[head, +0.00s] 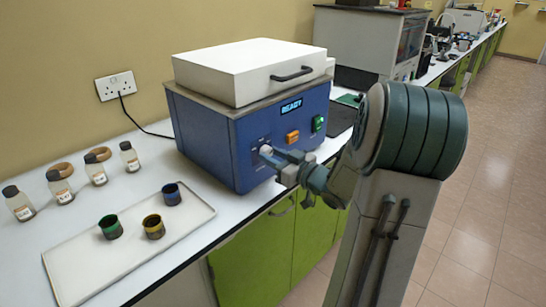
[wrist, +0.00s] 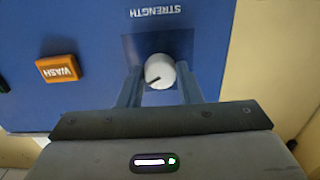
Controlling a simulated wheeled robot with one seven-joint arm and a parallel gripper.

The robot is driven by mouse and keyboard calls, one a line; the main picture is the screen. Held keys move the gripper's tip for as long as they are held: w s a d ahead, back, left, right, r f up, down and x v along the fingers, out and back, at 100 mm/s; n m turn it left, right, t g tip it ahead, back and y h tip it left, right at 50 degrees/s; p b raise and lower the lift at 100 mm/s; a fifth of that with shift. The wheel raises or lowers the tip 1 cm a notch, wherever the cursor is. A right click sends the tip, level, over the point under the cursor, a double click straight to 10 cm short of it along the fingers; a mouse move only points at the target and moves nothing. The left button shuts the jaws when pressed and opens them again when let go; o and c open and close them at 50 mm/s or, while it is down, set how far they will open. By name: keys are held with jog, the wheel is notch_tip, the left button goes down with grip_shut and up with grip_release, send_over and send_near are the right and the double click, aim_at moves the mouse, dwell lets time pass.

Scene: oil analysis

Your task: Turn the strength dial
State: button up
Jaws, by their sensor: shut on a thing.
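The strength dial (wrist: 160,71) is a round white knob with a dark pointer line, on the blue front of the machine (head: 222,152). In the wrist view the label STRENGTH appears upside down beyond it, and the pointer slants to the lower left of the picture. My gripper (wrist: 158,88) has one finger on each side of the dial and is shut on it. In the head view my gripper (head: 265,152) reaches the left part of the machine's front, and the dial is partly covered by the fingers.
An orange WASH button (wrist: 57,70) sits beside the dial. The machine has a READY display (head: 291,106), a green switch (head: 319,124) and a white lid (head: 250,72). A tray (head: 85,270) with three coloured cups and several bottles stand to the left.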

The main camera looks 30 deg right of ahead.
jog(key=shift+f+n+b, duration=0.1)
jog(key=shift+n+b, duration=0.2)
jog(key=shift+b, duration=0.1)
jog(key=shift+n+b, duration=5.6)
jog(key=shift+b, duration=0.75)
jog(key=o, duration=1)
jog(key=shift+c, duration=0.2)
jog(key=shift+d, duration=0.1)
jog(key=v, duration=1.4)
jog(key=shift+r+p, duration=0.2)
jog(key=shift+p, duration=0.2)
